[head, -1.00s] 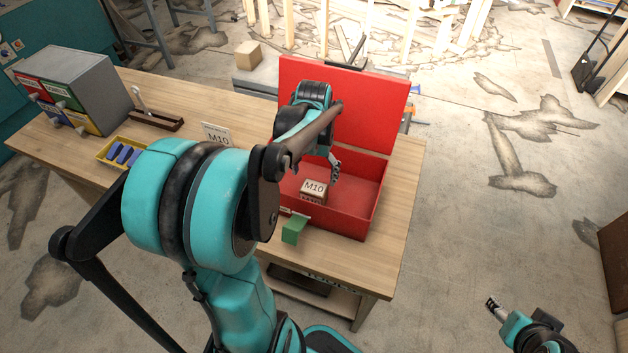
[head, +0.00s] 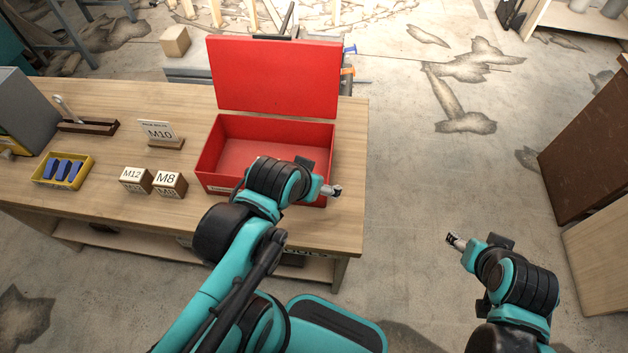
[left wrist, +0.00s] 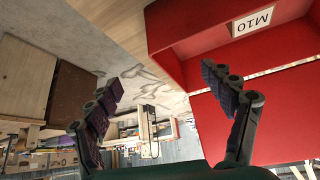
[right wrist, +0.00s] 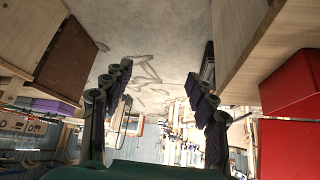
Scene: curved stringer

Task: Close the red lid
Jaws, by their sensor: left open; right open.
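The red lid (head: 275,76) stands up open at the back of the red box (head: 222,150) on the workbench. Its inner face is toward me. The visible part of the box's inside looks empty; my left arm hides its front right part. My left gripper (head: 336,191) is open and empty by the box's front right corner. My right gripper (head: 452,238) is open and empty over the floor, right of the bench. The box also shows in the right wrist view (right wrist: 290,92).
M12 (head: 134,180) and M8 (head: 169,184) blocks stand left of the box. A brown cabinet (head: 590,150) stands at right. The floor between is clear.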

